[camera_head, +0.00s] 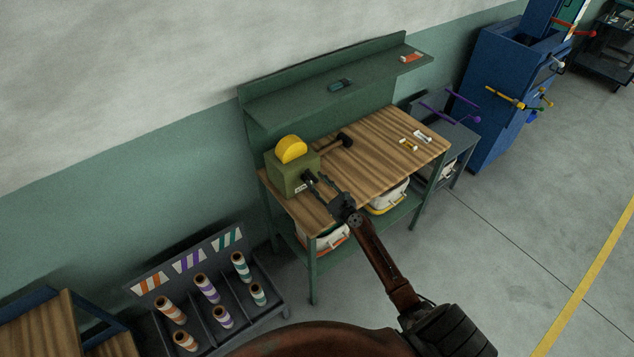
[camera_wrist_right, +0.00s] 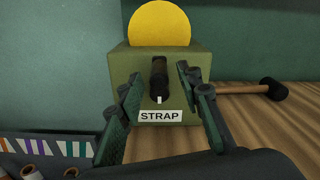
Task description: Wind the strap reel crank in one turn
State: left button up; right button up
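The strap reel is an olive-green box (camera_head: 292,178) with a yellow disc (camera_head: 291,150) on top, standing at the left end of the wooden bench top. The right wrist view shows the box's STRAP label (camera_wrist_right: 161,116). A dark crank handle (camera_wrist_right: 159,73) with a white mark below it is on the box's front face. My right gripper (camera_head: 320,187) is in front of that face. In the right wrist view its two fingers are apart, one on each side of the handle, with gaps visible on both sides. My left gripper is not in view.
Small yellow and white items lie at the right end. A shelf (camera_head: 300,102) runs along the back. A rack of striped spools (camera_head: 206,288) stands left of the bench.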

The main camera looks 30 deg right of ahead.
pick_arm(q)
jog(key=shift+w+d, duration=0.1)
pick_arm(e)
jog(key=s, duration=1.1)
jog(key=shift+s+d, duration=0.3)
jog(key=shift+d, duration=0.15)
